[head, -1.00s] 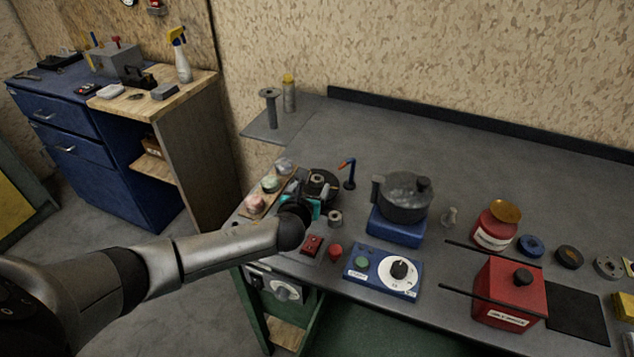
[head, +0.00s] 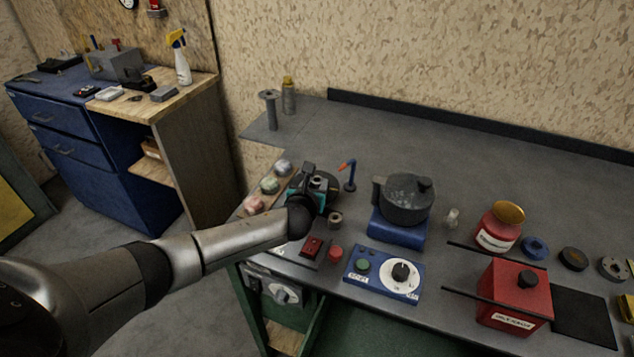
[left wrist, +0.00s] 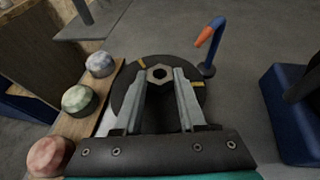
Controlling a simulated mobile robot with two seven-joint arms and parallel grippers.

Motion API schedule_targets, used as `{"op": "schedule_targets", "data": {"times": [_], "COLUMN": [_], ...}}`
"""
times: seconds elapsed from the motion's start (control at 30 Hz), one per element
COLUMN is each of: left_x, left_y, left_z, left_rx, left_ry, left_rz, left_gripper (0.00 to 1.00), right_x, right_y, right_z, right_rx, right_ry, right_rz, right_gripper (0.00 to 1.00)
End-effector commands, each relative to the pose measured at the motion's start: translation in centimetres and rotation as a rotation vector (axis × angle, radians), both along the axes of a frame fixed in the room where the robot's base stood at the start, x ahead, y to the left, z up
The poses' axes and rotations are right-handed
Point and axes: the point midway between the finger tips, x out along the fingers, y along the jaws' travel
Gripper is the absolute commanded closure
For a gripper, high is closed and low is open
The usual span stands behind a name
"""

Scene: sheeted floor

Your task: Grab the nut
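The nut (left wrist: 159,73) is a small metal hex nut with a dark hole, seen in the left wrist view near the middle of a round black disc (left wrist: 127,88) with yellow marks. My left gripper (left wrist: 160,76) is open, with one finger on each side of the nut and a small gap showing beside it. I cannot tell exactly how high the fingertips are above the disc. In the head view my left gripper (head: 315,181) is over the disc (head: 334,187) and partly hides it. My right gripper is not in view.
A wooden board with several coloured knobs (left wrist: 80,98) stands close on the left. A blue post with an orange tip (left wrist: 209,48) rises beyond the disc on the right. A grey pot on a blue base (head: 400,229) is farther right.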

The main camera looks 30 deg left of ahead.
Motion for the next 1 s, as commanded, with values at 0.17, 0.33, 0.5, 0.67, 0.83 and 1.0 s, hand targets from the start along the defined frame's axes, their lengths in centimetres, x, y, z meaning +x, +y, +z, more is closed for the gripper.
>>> {"op": "schedule_targets", "data": {"times": [0.17, 0.33, 0.5, 0.67, 0.83, 1.0], "left_x": [0.0, 0.0, 0.0, 0.0, 0.0, 0.0], "left_y": [0.0, 0.0, 0.0, 0.0, 0.0, 0.0], "left_z": [0.0, 0.0, 0.0, 0.0, 0.5, 2.4], "left_rx": [0.0, 0.0, 0.0, 0.0, 0.0, 0.001], "left_ry": [0.0, 0.0, 0.0, 0.0, -0.001, -0.003], "left_rz": [0.0, 0.0, 0.0, 0.0, 0.0, 0.0], "left_gripper": [0.82, 1.0, 1.0, 1.0, 1.0, 1.0], "right_x": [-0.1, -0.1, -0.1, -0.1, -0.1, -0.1], "right_y": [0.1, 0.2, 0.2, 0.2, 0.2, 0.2], "right_z": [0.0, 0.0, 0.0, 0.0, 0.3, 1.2], "right_rx": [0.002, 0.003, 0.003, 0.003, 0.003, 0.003], "right_ry": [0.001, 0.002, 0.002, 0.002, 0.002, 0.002], "right_rz": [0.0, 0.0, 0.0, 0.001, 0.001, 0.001], "right_gripper": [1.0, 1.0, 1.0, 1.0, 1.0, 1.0]}}
